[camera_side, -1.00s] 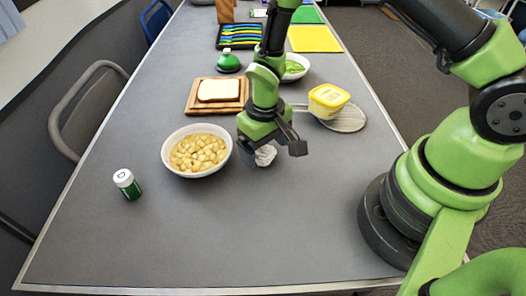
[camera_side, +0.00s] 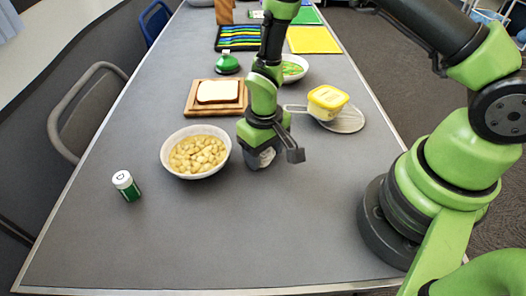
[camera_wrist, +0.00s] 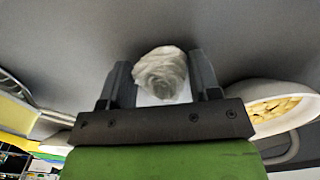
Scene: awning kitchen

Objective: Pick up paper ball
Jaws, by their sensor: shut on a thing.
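The paper ball (camera_side: 267,158) is a small crumpled white wad, mostly hidden behind my gripper in the side view. It shows clearly in the wrist view (camera_wrist: 161,73), sitting between the two dark fingers. My gripper (camera_side: 270,157) points down at the table, to the right of the white bowl, and is shut on the paper ball. It also shows in the wrist view (camera_wrist: 163,82), with a finger on each side of the ball. I cannot tell whether the ball touches the table.
A bowl of yellowish chunks (camera_side: 197,172) stands close left of my gripper. A small green-and-white jar (camera_side: 127,186) stands farther left. Behind are bread on a wooden board (camera_side: 193,111), a yellow tub (camera_side: 327,99) and a green-topped item (camera_side: 227,64). The front table is clear.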

